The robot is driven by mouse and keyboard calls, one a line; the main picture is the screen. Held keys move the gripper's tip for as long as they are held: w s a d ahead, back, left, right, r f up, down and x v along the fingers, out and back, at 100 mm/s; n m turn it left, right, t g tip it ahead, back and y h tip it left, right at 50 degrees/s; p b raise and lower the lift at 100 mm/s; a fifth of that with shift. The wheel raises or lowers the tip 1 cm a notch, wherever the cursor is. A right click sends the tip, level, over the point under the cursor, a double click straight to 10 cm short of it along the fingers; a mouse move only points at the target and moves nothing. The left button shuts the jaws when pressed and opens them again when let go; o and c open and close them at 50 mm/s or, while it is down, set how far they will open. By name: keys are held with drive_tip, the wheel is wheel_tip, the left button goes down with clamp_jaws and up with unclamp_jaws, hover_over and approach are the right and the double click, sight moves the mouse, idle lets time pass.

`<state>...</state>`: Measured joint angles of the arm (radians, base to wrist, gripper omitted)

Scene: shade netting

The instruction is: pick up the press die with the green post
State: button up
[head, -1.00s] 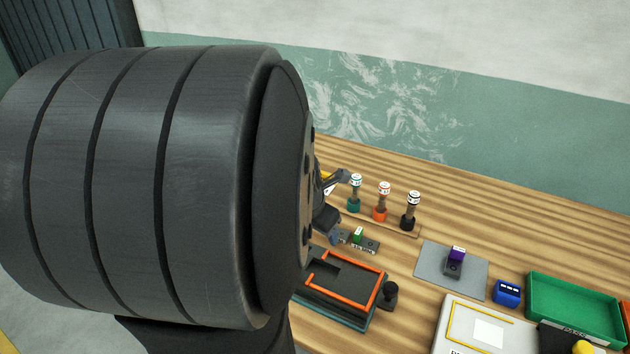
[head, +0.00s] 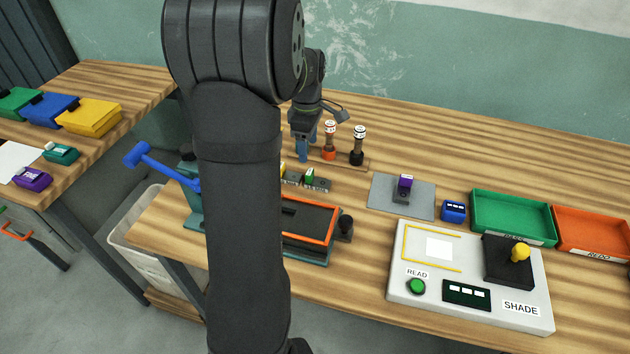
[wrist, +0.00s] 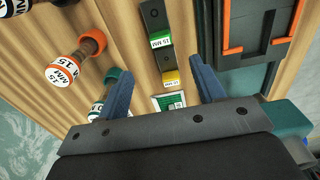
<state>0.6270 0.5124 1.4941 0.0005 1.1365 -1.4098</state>
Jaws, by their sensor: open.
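My gripper (head: 304,156) is above the bench, behind the dies in the head view. In the wrist view my gripper (wrist: 160,76) has its blue fingers spread apart with nothing held.
Orange (head: 330,142) and black (head: 358,146) handled gauges stand close beside my gripper; a teal one (wrist: 112,82) shows by a finger. An orange-edged press (head: 318,246) is in front. A purple-post die (head: 404,186) sits on a grey mat (head: 385,200).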

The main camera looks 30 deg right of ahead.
sight(310, 172)
wheel_tip(310, 172, down, 6)
drive_tip(key=shift+f, duration=0.15)
drive_tip(key=f, duration=0.5)
drive_tip(key=shift+s, duration=0.25)
drive_tip(key=c, duration=1.2)
